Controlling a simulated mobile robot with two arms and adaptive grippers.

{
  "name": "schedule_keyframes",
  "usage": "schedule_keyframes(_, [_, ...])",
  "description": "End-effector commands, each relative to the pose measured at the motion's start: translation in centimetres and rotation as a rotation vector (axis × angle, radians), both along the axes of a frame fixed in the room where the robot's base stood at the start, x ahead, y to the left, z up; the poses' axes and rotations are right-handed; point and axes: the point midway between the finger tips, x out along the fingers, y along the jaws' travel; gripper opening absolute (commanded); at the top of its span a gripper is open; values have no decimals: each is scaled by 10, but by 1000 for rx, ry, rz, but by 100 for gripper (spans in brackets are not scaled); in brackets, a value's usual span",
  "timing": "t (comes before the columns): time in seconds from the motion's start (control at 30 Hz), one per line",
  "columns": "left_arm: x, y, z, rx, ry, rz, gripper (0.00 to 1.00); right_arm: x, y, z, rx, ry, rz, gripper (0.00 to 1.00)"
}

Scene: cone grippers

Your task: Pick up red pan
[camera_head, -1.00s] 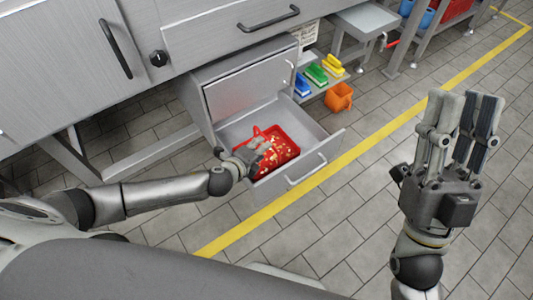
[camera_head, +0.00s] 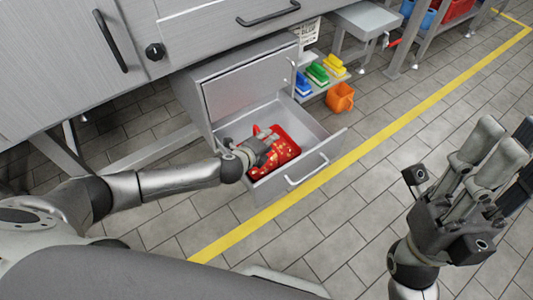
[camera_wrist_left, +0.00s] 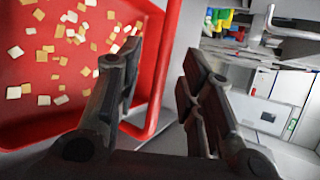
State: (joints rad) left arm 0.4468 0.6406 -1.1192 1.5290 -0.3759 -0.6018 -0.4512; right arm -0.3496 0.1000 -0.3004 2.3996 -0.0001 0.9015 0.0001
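The red pan (camera_head: 283,152) lies in the open drawer, with pale crumbs on it. My left gripper (camera_head: 262,148) is over the drawer and hides part of the pan in the head view. In the left wrist view the pan (camera_wrist_left: 25,125) fills the left side. My left gripper (camera_wrist_left: 160,75) is open there, its two fingers apart. The pan's red bar-like edge or handle (camera_wrist_left: 165,65) runs between the fingers, nearer the left one; I cannot tell whether they touch. My right gripper (camera_head: 508,150) is open and empty, raised over the floor at the right.
The open drawer (camera_head: 325,148) has a front panel and handle (camera_head: 308,172) close to my left gripper. Green, blue and yellow brushes (camera_head: 316,74) and an orange jug (camera_head: 340,98) are by the cabinet. A yellow line (camera_head: 370,145) crosses clear tiled floor.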

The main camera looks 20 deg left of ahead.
Motion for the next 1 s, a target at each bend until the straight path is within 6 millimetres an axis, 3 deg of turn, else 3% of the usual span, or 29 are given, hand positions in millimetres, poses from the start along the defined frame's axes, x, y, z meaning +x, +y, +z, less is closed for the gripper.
schedule_keyframes(0.1, [0, 0, 0, 0, 0, 0, 34, 0, 0, 0, 0, 1, 0, 31])
schedule_keyframes(0.37, [-1, 0, 0, 0, 0, 0, 1, 0, 0, 0, 0, 1, 0, 31])
schedule_keyframes(1.0, [0, 0, 8, -1, -1, 0, 0, 2, 1, 5, -3, 10, 0, 31])
